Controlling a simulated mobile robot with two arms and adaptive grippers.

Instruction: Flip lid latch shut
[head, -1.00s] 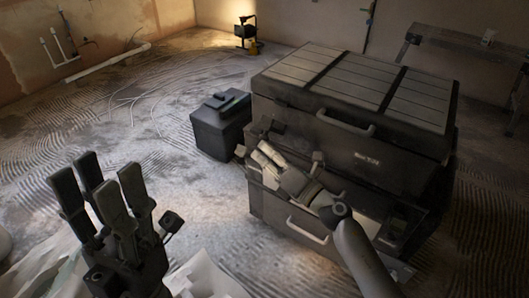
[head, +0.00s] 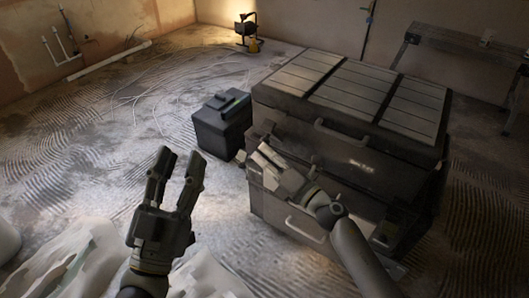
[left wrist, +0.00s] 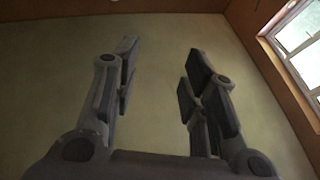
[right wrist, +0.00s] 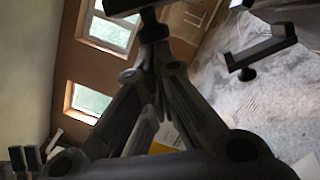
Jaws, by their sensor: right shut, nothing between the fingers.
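The large dark chest (head: 330,195) stands right of centre in the head view, with its grey-panelled lid (head: 365,85) lying down on top. A carry handle (head: 343,131) is on the lid's front. I cannot make out the latch clearly in the head view. My right gripper (head: 268,160) is in front of the chest's left part, below the lid edge, and hides some of the front. The right wrist view shows its fingers (right wrist: 153,50) together and empty, close to dark parts above. My left gripper (head: 176,170) is open and empty, raised left of the chest; its spread fingers also show in the left wrist view (left wrist: 160,85).
A small dark box (head: 222,125) stands on the floor left of the chest. A work lamp (head: 246,33) stands at the back, and a bench (head: 470,45) at back right. White sheeting (head: 75,258) lies at front left. Open floor lies at left.

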